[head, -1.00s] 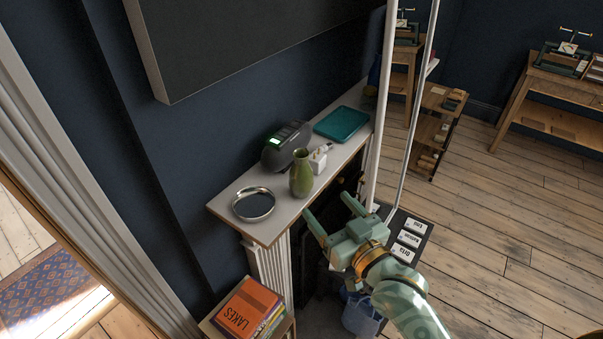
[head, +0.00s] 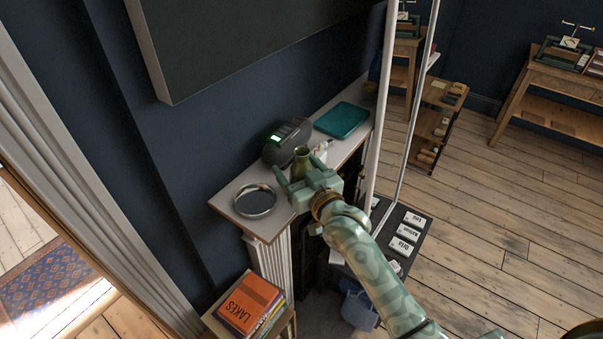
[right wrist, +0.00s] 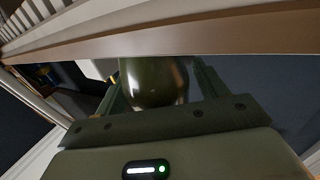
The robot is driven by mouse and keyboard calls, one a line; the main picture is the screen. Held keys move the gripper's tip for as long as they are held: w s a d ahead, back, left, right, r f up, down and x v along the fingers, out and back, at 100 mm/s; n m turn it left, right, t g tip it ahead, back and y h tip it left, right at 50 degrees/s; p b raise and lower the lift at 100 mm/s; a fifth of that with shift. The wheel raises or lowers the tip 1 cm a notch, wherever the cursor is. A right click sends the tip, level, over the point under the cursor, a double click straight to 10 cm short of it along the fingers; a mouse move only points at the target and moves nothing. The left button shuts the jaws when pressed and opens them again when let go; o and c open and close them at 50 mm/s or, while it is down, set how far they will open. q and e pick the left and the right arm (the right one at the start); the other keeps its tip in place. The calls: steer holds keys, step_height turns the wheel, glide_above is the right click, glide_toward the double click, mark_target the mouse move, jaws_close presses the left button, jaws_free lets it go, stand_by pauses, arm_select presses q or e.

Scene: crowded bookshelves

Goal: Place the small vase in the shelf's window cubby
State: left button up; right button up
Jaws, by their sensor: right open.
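The small green vase (head: 301,158) stands upright on the white mantel shelf (head: 232,212). My right gripper (head: 298,172) is at the vase, with its open fingers on either side of it. The gripper hides the vase's lower part in the head view. In the right wrist view the vase's rounded body (right wrist: 152,82) sits between the two fingers (right wrist: 155,88). I cannot tell whether either finger touches it. My left gripper is not in view. I cannot make out a window cubby.
A round metal dish (head: 255,201), a dark grey device (head: 287,141) and a teal tray (head: 342,120) share the mantel, close around the vase. White upright posts (head: 382,100) rise to the right. Books (head: 246,304) lie below the mantel.

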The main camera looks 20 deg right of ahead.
steer(key=shift+s, duration=0.1)
steer(key=c, duration=1.2)
steer(key=shift+o, duration=0.3)
steer(key=shift+r, duration=0.15)
